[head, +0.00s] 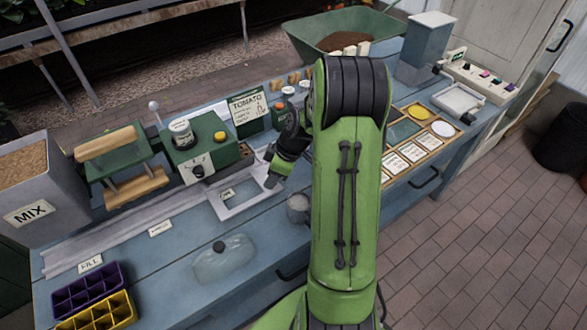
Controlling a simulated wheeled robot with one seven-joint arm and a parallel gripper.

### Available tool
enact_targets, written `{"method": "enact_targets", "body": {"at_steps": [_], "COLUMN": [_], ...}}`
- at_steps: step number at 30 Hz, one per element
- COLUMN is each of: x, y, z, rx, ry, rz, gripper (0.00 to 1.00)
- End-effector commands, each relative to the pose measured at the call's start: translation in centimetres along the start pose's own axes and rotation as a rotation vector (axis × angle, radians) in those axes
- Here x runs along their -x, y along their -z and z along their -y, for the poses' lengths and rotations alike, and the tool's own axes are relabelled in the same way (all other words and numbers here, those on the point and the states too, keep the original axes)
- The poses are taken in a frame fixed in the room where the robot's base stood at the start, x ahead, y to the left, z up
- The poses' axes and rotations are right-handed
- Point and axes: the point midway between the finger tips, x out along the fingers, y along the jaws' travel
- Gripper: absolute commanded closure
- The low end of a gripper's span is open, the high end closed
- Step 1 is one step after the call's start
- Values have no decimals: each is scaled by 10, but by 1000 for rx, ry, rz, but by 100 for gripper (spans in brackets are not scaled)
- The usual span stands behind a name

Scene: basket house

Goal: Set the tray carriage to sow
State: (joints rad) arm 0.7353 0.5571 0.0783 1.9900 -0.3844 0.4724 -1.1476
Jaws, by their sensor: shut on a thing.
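The tray carriage (236,212), a pale open frame, sits on the light track (125,243) along the blue bench, in front of the green machine with the dial. A small label shows inside the frame, too small to read. My gripper (271,182) is at the carriage's right side, shut on its edge; my green arm and wrist hide part of the contact. The FILL label (90,264) lies by the track's left end, and another small label (160,229) lies farther right along it.
Purple (88,288) and yellow (97,313) cell trays stand at the front left. A clear dome lid (224,259) and a grey cup (298,208) are in front of the track. The green machine (200,150) and TOMATO card (247,111) stand behind it.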

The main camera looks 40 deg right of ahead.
Motion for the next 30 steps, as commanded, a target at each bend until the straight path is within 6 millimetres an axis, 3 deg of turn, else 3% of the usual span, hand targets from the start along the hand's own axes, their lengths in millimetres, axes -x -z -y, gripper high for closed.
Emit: {"method": "enact_targets", "body": {"at_steps": [9,25,26,30], "x": [-12,-13,-13,-13], "y": [28,34,34,34], "z": [31,36,36,36], "rx": [3,0,-1,-1], "ry": [1,0,0,0], "rz": [-1,-1,-1,0], "gripper": [100,100,60,41]}}
